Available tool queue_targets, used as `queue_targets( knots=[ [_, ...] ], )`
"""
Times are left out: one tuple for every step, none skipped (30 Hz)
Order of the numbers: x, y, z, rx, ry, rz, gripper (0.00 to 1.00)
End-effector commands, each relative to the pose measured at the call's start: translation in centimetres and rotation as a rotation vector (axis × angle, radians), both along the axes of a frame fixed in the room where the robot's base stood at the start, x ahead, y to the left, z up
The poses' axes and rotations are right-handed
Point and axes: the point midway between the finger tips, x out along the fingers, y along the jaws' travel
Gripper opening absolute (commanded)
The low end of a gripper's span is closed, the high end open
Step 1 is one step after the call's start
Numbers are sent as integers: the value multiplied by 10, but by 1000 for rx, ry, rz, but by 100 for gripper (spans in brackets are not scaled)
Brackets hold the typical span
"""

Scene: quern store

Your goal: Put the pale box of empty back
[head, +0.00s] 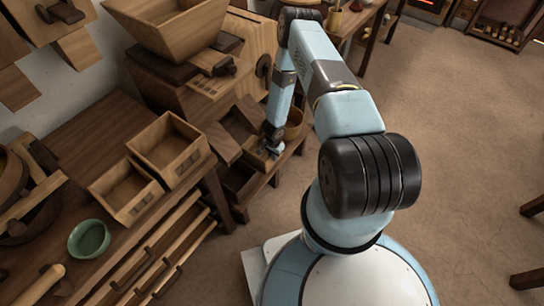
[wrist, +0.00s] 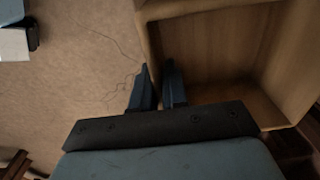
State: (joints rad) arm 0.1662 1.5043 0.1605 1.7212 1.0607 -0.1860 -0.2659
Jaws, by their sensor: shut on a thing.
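My gripper (wrist: 158,84) is shut on one wall of a pale wooden box, with one finger inside and one outside. The pale box (wrist: 215,88) is open-topped, and the part of its inside that shows is empty. Its far side runs out of the wrist view. In the head view my gripper (head: 272,143) points down at the low stand beside the mill, and the pale box (head: 258,158) shows only in part beneath it. My arm and the wooden parts around it hide the rest.
Two open wooden boxes stand on the left bench, one farther back (head: 167,148) and one nearer (head: 125,192). A green bowl (head: 89,239) is near them. A wooden mill with a hopper (head: 165,28) stands behind. The floor (head: 450,130) at right is mostly clear.

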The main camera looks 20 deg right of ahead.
Motion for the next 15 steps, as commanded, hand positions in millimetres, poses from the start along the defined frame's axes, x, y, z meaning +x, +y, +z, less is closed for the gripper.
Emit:
queue_targets(
  knots=[
    [1, 0, 1, 1, -1, 0, 0],
    [1, 0, 1, 1, -1, 0, 0],
    [1, 0, 1, 1, -1, 1, 0],
    [1, 0, 1, 1, -1, 1, 0],
    [1, 0, 1, 1, -1, 1, 0],
    [1, 1, 0, 1, -1, 1, 0],
    [0, 1, 0, 0, 0, 1, 16],
    [0, 1, 0, 0, 0, 1, 19],
    [0, 1, 0, 0, 0, 1, 23],
    [0, 1, 0, 1, -1, 1, 26],
    [0, 1, 0, 1, -1, 1, 28],
    [0, 1, 0, 1, -1, 1, 32],
    [0, 1, 0, 1, -1, 1, 35],
    [0, 1, 0, 1, -1, 1, 38],
    [0, 1, 0, 1, -1, 1, 39]
  ],
)
